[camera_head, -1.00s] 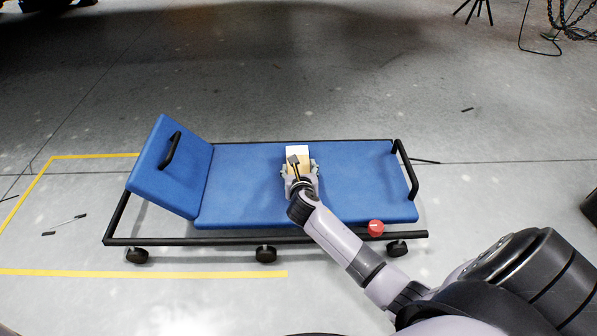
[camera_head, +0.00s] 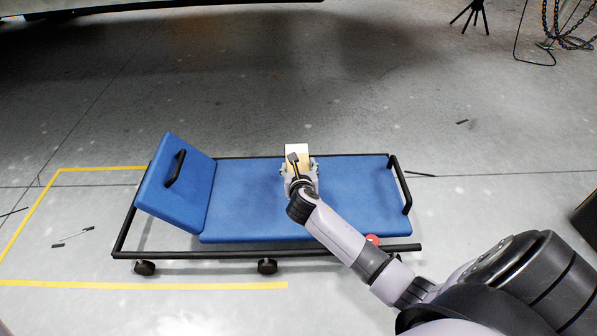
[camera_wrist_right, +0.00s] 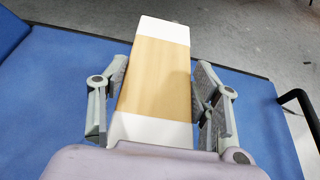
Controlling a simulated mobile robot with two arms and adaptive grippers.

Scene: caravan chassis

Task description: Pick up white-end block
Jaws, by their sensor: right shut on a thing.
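The white-end block (camera_wrist_right: 156,78) is a wooden block with a white band at each end. In the right wrist view it lies lengthwise between the two fingers of my right gripper (camera_wrist_right: 158,98), which is shut on its sides. In the head view the block (camera_head: 297,151) shows above the middle of the blue creeper pad (camera_head: 250,205), partly hidden by my right gripper (camera_head: 299,172). I cannot tell whether it is clear of the pad. My left gripper is not in view.
The creeper has a raised blue headrest (camera_head: 182,190), black frame, castors and a black handle (camera_head: 401,185) at the right. A red ball-like thing (camera_head: 373,239) sits at its front right edge, partly behind my arm. A black tripod (camera_head: 472,15) and chains stand farther back.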

